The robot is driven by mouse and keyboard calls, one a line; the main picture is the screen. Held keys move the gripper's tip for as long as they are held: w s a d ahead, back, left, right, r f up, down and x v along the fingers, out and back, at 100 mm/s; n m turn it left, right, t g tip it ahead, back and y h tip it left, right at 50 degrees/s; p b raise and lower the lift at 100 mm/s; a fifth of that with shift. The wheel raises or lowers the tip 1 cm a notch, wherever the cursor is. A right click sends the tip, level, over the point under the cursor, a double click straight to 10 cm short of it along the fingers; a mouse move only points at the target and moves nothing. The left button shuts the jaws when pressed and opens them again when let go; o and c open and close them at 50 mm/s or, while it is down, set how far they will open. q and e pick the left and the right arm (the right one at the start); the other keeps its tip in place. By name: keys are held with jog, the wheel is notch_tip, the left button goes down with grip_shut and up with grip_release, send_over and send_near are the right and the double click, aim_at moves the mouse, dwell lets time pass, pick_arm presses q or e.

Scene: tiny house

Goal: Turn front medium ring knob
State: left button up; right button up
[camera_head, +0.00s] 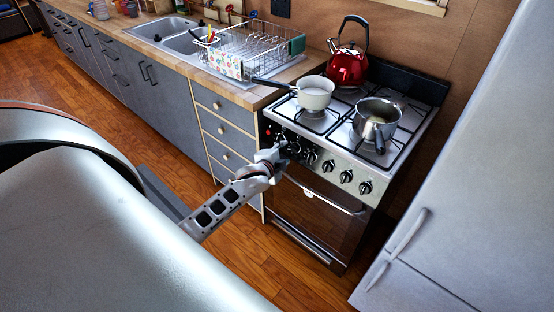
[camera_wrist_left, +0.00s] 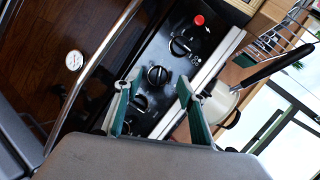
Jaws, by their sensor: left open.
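The stove's front panel (camera_head: 337,170) carries a row of black knobs, with a red button at its left end; the button also shows in the wrist view (camera_wrist_left: 198,20). No readable label tells which knob is the front medium ring's. My left gripper (camera_head: 270,160) is at the left part of the row and hides some knobs. In the wrist view my left gripper (camera_wrist_left: 152,84) is open, with a black knob (camera_wrist_left: 157,75) between its fingertips in the picture. I cannot tell whether they touch it. Another knob (camera_wrist_left: 181,46) lies nearer the red button. My right gripper is not in view.
A white pan (camera_head: 315,96), a steel pot (camera_head: 374,128) and a red kettle (camera_head: 347,68) stand on the stove. The oven handle (camera_head: 325,196) runs below the knobs. A fridge (camera_head: 465,170) stands at the right. Wooden floor lies open in front of the cabinets.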

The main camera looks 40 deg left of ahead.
pick_arm(q)
jog(key=v, duration=0.7)
jog(key=shift+s, duration=0.25)
